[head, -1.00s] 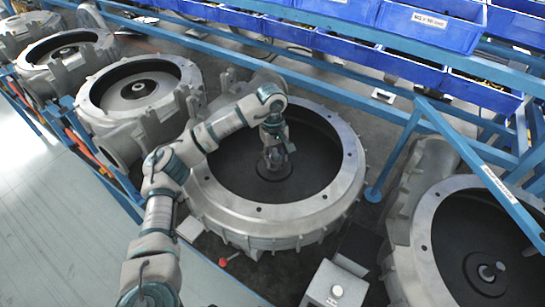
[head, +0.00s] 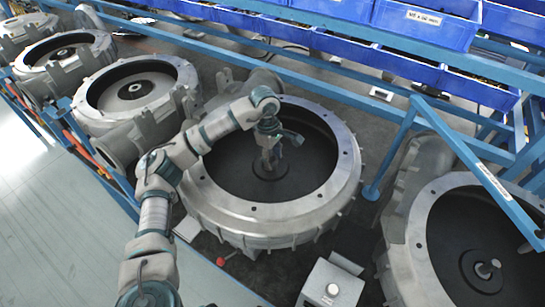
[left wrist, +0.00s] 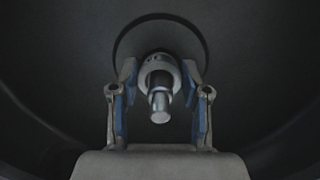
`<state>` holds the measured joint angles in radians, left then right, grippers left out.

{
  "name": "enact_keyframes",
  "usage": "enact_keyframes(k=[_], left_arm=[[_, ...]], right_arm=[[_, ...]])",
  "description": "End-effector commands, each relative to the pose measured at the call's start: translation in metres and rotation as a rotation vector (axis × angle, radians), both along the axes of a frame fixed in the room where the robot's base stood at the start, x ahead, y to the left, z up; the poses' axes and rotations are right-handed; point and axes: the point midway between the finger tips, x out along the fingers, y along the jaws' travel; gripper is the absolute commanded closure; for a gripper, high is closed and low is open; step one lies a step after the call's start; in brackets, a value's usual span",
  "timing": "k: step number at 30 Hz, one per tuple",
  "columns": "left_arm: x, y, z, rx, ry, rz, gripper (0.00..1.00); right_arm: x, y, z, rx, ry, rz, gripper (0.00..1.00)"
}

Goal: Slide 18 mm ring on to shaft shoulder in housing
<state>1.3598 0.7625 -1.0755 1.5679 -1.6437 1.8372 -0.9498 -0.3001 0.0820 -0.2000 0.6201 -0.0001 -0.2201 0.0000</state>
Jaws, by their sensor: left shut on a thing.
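The large grey round housing (head: 340,185) stands at the middle of the head view, with a dark round interior. My left gripper (head: 269,160) reaches down inside it over the central hub. In the left wrist view, the gripper's blue-padded fingers (left wrist: 160,78) stand on both sides of a grey ring (left wrist: 148,83) and are shut on it. The shiny stepped shaft (left wrist: 159,107) points toward the camera through the ring, so the ring appears to be around it. The shoulder is hard to make out, and I cannot tell whether the ring touches it. My right gripper is not in view.
Similar housings stand at the left (head: 138,92) and the lower right (head: 415,225). A blue frame post (head: 392,155) stands right of the middle housing. Blue bins (head: 425,25) line the back. A grey box with a button (head: 330,287) is at the front.

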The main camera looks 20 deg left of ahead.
Motion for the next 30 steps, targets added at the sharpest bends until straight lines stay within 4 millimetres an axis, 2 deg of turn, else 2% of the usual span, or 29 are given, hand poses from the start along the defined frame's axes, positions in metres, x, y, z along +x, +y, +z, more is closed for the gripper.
enact_keyframes(k=[1,12,30], left_arm=[[-0.004,-0.008,-0.013,-0.011,0.02,-0.01,1.0],[-0.004,-0.008,-0.021,-0.011,0.02,-0.013,1.0],[-0.002,-0.007,-0.022,-0.009,0.019,-0.01,1.0]], right_arm=[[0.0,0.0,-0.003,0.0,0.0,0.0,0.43],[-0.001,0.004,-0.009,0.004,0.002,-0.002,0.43],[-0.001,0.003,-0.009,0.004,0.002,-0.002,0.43]])
